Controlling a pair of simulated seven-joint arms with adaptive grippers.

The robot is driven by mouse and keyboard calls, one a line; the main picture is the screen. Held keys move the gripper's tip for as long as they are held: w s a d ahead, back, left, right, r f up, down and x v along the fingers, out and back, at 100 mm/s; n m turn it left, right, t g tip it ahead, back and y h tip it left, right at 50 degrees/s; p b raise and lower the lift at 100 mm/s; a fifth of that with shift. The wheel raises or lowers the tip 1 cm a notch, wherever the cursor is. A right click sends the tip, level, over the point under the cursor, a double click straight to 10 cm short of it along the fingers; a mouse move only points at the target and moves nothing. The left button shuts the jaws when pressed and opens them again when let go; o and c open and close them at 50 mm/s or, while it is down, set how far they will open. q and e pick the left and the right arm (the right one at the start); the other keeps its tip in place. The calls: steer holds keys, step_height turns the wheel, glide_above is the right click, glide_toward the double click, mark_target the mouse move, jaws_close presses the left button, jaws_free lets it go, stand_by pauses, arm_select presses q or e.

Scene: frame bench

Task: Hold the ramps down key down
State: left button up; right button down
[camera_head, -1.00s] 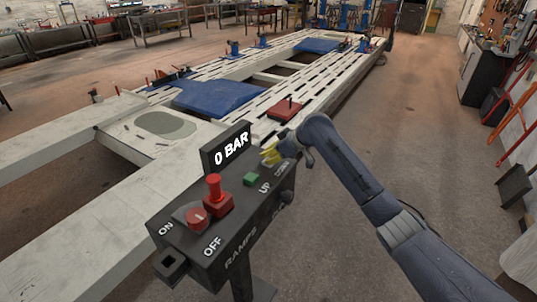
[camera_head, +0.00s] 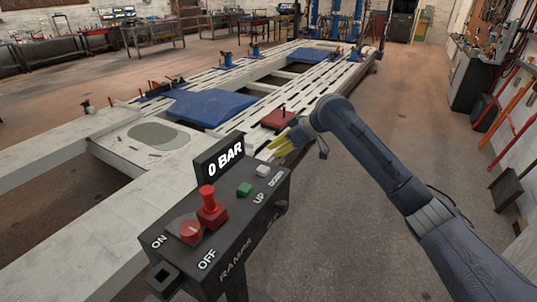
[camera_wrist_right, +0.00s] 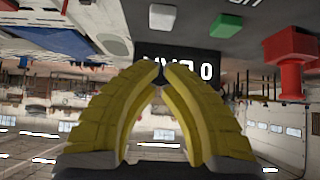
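The ramps control box (camera_head: 215,232) stands at the front on a post. Its white down key (camera_head: 263,171) is uncovered, at the box's far right end beside the DOWN label. The green UP key (camera_head: 244,189) is next to it. My right gripper (camera_head: 275,145) has yellow fingers and hangs beyond the down key, apart from it. In the right wrist view the fingertips (camera_wrist_right: 164,72) come together with nothing between them. The white key (camera_wrist_right: 162,18) and green key (camera_wrist_right: 229,27) show beyond them. My left gripper is not in view.
A display (camera_head: 220,158) reading 0 BAR rises behind the keys. A red mushroom button (camera_head: 209,205) and a red ON/OFF knob (camera_head: 190,231) are on the box's near half. The lift frame (camera_head: 160,135) with blue pads lies behind. Floor to the right is open.

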steer(key=shift+v, duration=1.15)
steer(key=shift+r, duration=0.1)
